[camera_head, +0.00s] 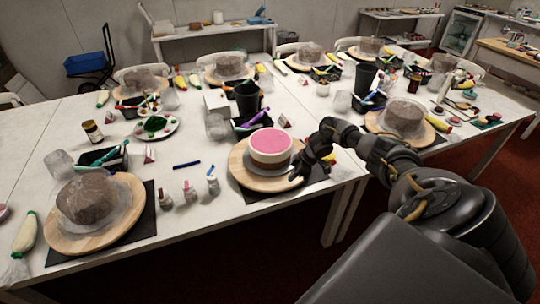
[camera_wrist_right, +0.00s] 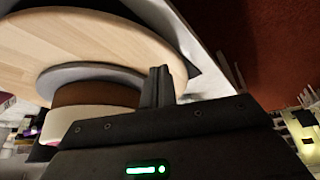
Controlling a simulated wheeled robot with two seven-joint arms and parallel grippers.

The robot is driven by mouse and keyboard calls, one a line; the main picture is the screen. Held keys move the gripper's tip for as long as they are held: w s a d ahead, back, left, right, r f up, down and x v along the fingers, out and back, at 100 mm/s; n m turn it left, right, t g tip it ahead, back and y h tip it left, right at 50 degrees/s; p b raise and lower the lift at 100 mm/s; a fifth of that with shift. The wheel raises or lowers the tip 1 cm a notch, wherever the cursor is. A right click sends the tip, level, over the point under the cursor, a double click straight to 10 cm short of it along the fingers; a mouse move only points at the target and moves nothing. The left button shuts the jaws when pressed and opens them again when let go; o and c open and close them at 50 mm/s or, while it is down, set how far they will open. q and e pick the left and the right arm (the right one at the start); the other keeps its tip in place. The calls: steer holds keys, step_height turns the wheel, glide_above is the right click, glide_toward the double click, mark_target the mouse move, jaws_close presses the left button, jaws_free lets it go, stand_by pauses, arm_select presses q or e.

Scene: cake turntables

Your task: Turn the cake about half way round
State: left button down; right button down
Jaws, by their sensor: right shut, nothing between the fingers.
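The cake (camera_head: 270,146) has a pink top, a white upper band and a brown lower band. It sits on a grey board on a round wooden turntable (camera_head: 243,176) near the table's front edge. My right gripper (camera_head: 296,176) is shut and empty at the right side of the turntable, beside the cake. In the right wrist view the shut fingers (camera_wrist_right: 158,87) are close to the cake's grey board and the wooden disc (camera_wrist_right: 120,35); I cannot tell whether they touch. The cake (camera_wrist_right: 95,95) shows there partly hidden behind the gripper body. My left gripper is not in view.
Another turntable with a brown cake (camera_head: 88,197) stands at the front left, and one (camera_head: 404,117) stands to the right behind my arm. Small bottles (camera_head: 190,190), a blue pen (camera_head: 187,164) and a black cup (camera_head: 247,98) are near the cake.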

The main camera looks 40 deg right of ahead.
mark_target(281, 184)
steer(key=w+a, duration=0.4)
steer(key=a, duration=0.1)
steer(key=w+a, duration=0.2)
steer(key=a, duration=0.1)
steer(key=shift+d, duration=0.15)
steer(key=shift+s, duration=0.1)
steer(key=shift+f, duration=0.2)
steer(key=shift+f+b, duration=1)
steer(key=shift+f, duration=0.4)
steer(key=shift+r, duration=0.15)
steer(key=shift+s+d, duration=0.2)
steer(key=shift+d, duration=0.15)
steer(key=s+d, duration=0.2)
steer(key=d, duration=0.1)
steer(key=s+d, duration=0.1)
steer(key=d, duration=0.1)
steer(key=shift+a, duration=0.1)
